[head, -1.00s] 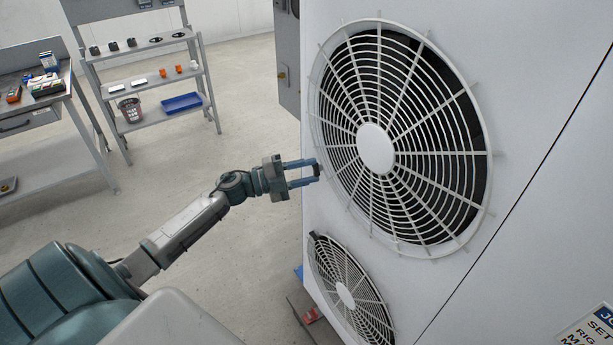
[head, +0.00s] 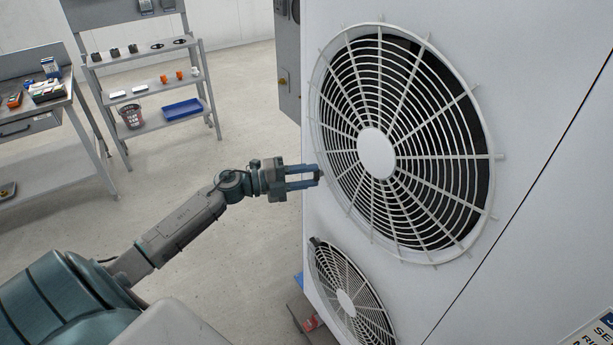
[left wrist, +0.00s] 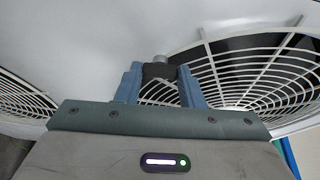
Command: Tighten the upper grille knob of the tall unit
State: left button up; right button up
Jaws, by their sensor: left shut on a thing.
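The tall white unit (head: 540,90) carries the upper round grille (head: 376,153), a white wire guard with a pale hub over a dark opening. My left gripper (head: 317,174) is at the left rim of this grille, shut on a small dark knob. In the left wrist view the dark knob (left wrist: 158,71) sits between the two blue fingers, with a short grey cylinder behind it. The upper grille (left wrist: 250,75) spreads to the right there. The fingers partly hide the knob in the head view. My right gripper is not in view.
A lower grille (head: 346,300) with a dark knob (head: 315,242) at its upper left is below. Grey shelves (head: 150,92) with a blue tray (head: 182,109) and a workbench (head: 40,110) stand at the back left. The floor between is clear.

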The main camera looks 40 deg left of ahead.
pick_arm(q)
jog(key=o, duration=1)
jog(key=b+v, duration=0.1)
jog(key=v, duration=0.9)
jog(key=shift+s+a, duration=0.25)
jog(key=shift+s, duration=0.05)
